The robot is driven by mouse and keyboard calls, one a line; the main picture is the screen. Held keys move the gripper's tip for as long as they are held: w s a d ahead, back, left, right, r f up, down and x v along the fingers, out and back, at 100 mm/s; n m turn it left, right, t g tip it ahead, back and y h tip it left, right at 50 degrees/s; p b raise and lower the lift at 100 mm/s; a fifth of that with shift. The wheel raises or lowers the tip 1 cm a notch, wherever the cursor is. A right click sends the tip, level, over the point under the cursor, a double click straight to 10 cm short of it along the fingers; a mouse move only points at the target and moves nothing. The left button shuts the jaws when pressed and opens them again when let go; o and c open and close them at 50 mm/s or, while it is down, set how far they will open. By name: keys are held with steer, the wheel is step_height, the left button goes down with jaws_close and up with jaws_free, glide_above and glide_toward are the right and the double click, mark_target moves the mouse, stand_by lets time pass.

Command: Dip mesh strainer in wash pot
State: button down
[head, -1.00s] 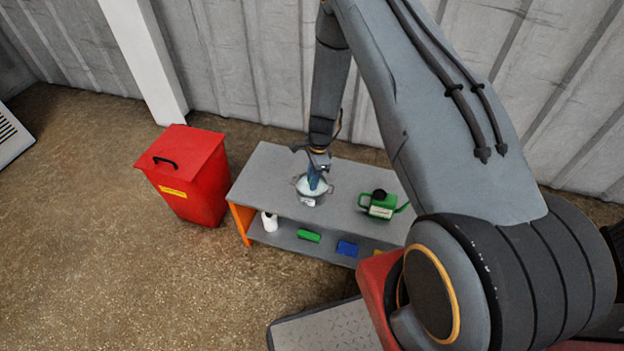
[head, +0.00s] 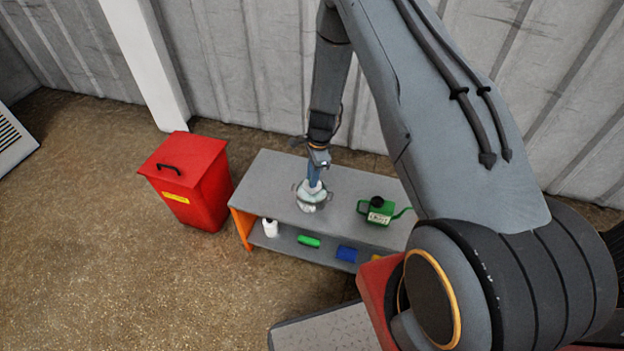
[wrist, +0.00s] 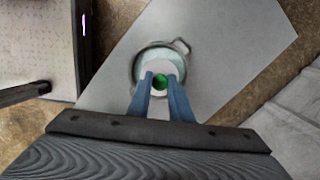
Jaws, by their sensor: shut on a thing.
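My gripper (head: 314,182) points down over the worktable. It is shut on the green-ended handle of the mesh strainer (wrist: 160,81); a pale round part of the strainer shows around it in the wrist view. In the head view the strainer (head: 312,197) is a pale, see-through shape under the fingers, in front of the pot. The wash pot (wrist: 137,68) is a grey metal pot with side handles and pale greenish liquid, directly below the gripper in the wrist view. I cannot tell whether the strainer's bottom touches the liquid.
The grey worktable (head: 262,180) bears a green can (head: 380,211) with a spout, right of the pot. Its lower shelf holds a white bottle (head: 270,227), a green block (head: 309,241) and a blue block (head: 346,253). A red bin (head: 190,185) stands left.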

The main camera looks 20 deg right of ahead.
steer(key=shift+r+p, duration=1.1)
steer(key=shift+r, duration=1.1)
